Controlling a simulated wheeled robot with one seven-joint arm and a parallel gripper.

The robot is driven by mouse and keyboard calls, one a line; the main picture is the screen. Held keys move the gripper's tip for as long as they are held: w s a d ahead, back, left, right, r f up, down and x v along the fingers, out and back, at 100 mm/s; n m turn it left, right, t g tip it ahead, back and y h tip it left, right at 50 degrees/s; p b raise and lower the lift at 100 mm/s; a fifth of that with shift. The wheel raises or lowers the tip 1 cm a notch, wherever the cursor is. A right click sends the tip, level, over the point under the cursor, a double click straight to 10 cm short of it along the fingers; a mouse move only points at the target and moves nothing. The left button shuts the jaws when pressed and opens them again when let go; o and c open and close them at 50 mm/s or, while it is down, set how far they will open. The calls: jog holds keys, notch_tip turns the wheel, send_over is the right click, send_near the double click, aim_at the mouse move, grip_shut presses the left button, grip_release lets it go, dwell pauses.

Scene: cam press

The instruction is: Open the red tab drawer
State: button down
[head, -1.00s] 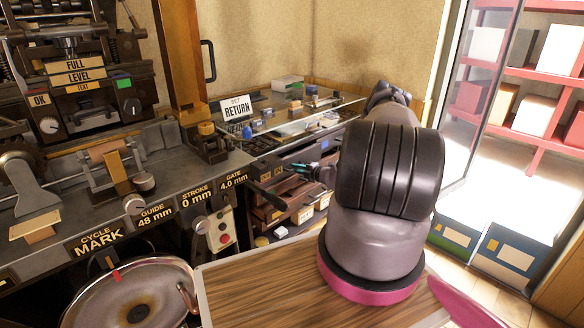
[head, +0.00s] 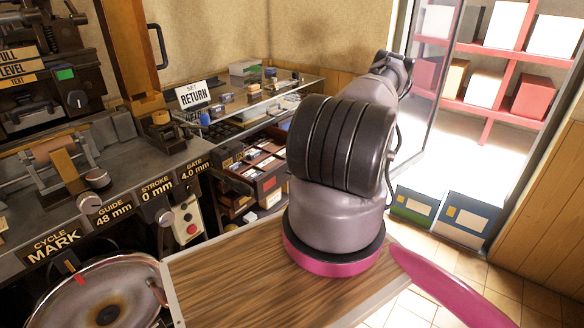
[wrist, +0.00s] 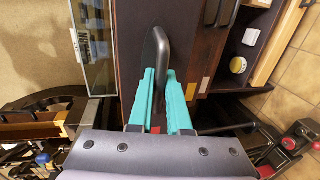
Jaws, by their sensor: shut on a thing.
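My gripper (wrist: 160,78) has teal fingers, seen in the wrist view. They are shut on a dark grey curved handle (wrist: 157,45) at a dark brown drawer unit. A small red patch (wrist: 156,129) shows between the fingers near the palm; I cannot tell whether it is the red tab.
The counter with the RETURN sign (head: 194,94) is above the drawers. The press bench (head: 110,190) is at left.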

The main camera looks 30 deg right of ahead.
jog(key=shift+s+d, duration=0.2)
jog(key=shift+s, duration=0.35)
jog(key=c, duration=1.1)
grip_release()
jog(key=shift+c, duration=0.2)
jog(key=v, duration=1)
jog(key=shift+s, duration=0.35)
jog(key=shift+d+r, duration=0.1)
